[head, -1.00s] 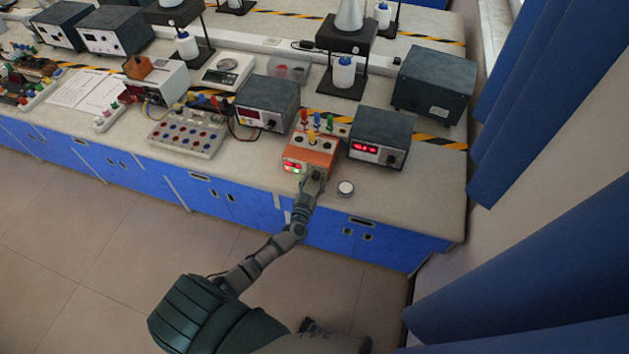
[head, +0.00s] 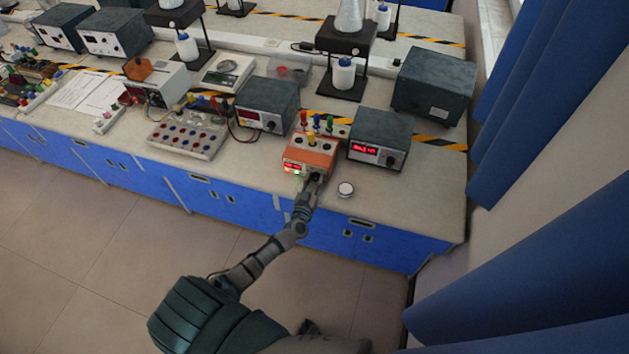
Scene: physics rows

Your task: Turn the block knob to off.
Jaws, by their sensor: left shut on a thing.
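An orange block (head: 306,158) with a lit red display on its front face and coloured posts on top stands near the front edge of the bench. My left gripper (head: 314,180) is at the right part of the block's front face. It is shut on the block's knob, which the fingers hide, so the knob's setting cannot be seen. My right gripper does not show.
A dark meter box (head: 379,138) with a red display stands right of the block, and another (head: 266,105) stands behind it to the left.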

